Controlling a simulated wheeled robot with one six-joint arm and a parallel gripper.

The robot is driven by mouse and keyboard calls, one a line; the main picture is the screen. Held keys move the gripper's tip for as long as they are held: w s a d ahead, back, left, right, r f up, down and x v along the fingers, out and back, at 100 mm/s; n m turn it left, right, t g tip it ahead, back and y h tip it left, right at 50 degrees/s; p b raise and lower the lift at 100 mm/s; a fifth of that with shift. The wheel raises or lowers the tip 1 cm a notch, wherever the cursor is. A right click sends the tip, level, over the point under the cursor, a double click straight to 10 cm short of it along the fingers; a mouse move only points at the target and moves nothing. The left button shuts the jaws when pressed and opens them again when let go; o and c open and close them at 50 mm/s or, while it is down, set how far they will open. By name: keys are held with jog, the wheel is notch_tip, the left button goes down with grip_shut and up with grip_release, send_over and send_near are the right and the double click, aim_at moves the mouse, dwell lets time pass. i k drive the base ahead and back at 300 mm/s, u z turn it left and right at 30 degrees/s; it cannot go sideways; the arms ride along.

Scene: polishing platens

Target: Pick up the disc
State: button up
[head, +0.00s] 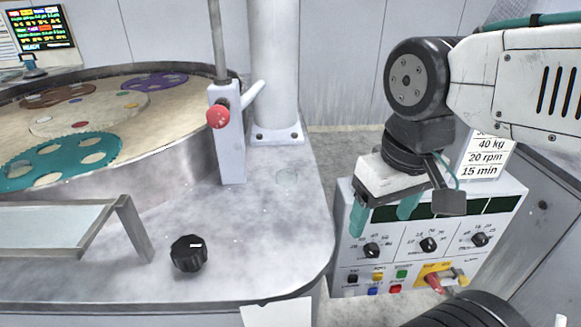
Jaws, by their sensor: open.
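A faint, clear round disc (287,179) appears to lie flat on the grey machine top, right of the lever post; its outline is hard to make out. My gripper (380,221) hangs at the right, in front of the control panel, with its two teal fingers apart and nothing between them. It is to the right of the clear disc and apart from it.
A black knob (189,253) and a tray-like stand (133,228) are in front. The control panel (400,262) stands right.

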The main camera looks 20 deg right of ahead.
aim_at(20, 168)
jog(key=k, duration=1.65)
jog(key=u, duration=2.15)
jog(key=i, duration=2.55)
jog(key=z, duration=2.7)
